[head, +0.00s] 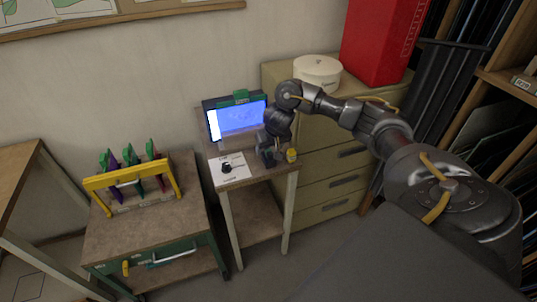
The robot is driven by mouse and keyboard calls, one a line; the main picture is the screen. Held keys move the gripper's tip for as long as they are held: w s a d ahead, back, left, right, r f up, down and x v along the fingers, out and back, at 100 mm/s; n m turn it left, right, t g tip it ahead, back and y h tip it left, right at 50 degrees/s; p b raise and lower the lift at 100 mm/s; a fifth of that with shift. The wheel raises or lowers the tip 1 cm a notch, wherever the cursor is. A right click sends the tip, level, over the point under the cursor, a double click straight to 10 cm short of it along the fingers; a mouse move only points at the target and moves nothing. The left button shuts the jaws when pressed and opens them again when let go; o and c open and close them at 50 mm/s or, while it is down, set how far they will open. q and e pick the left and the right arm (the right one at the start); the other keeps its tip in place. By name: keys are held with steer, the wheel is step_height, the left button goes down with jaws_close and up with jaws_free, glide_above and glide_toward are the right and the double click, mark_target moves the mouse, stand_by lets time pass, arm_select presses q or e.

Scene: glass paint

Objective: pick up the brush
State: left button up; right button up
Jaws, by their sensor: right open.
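I cannot make out a brush for certain in the head view; it may be hidden by my right gripper or too small to tell. My right gripper (267,158) is open, low over the right part of a small narrow table (252,183). A small yellow jar or bottle (291,156) stands just right of the gripper. I cannot tell whether they touch. My left gripper is not in view.
A lit blue screen (242,118) stands at the table's back, with a black knob on a white plate (229,167) in front. A yellow-framed rack (132,180) sits on the left cart (150,228). Drawers (335,178) stand right, carrying a round white box (317,70) and red box (382,40).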

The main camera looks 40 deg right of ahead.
mark_target(268, 150)
steer(key=shift+w+f, duration=0.1)
steer(key=shift+f, duration=0.35)
steer(key=x, duration=0.4)
steer(key=shift+w+d+f, duration=0.1)
steer(key=shift+w+f, duration=0.05)
steer(key=shift+w, duration=0.05)
steer(key=c, duration=1.1)
